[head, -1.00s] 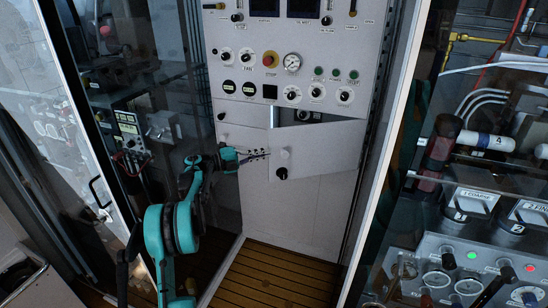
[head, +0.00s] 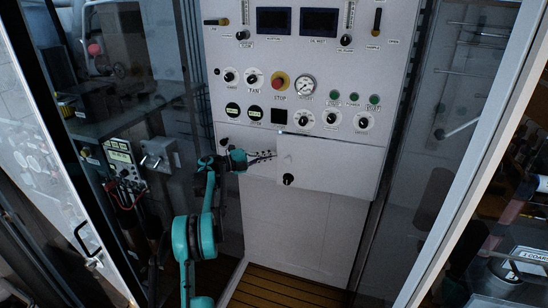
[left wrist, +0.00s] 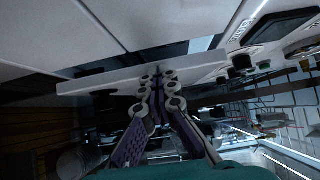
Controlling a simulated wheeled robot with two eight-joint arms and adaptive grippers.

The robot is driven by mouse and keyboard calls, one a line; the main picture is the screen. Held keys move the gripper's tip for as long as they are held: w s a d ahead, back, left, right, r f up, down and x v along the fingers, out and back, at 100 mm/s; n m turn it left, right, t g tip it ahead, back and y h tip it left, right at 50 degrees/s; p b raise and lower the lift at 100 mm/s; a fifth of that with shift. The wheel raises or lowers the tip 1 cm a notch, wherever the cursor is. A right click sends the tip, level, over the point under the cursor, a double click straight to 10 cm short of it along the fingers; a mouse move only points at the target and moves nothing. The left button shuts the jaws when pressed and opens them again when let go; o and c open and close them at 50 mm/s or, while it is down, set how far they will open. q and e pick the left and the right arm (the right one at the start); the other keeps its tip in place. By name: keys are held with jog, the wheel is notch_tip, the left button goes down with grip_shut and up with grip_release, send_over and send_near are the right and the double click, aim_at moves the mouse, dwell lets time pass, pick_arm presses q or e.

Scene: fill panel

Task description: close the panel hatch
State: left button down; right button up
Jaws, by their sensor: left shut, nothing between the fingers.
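The white hatch (head: 335,168) with a black knob (head: 288,180) is on the lower part of the white control panel (head: 300,222). In the head view it looks nearly level, and no dark opening shows behind it. In the left wrist view the hatch (left wrist: 100,84) appears as a thick plate with a dark gap beside it, so it may stand slightly off the panel. In the left wrist view the fingertips (left wrist: 158,76) seem to touch the plate; exact contact is unclear. My right gripper is out of view.
Knobs, gauges and a red stop button (head: 279,82) sit above the hatch. A glass door with a white frame (head: 480,160) stands at the right. Glass and equipment (head: 122,160) are at the left. Wooden floor (head: 275,290) lies below.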

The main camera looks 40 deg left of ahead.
pick_arm(q)
jog(key=shift+d, duration=0.2)
jog(key=v, duration=0.7)
jog(key=shift+s, duration=0.15)
jog(key=shift+a+f, duration=0.1)
jog(key=shift+a, duration=0.05)
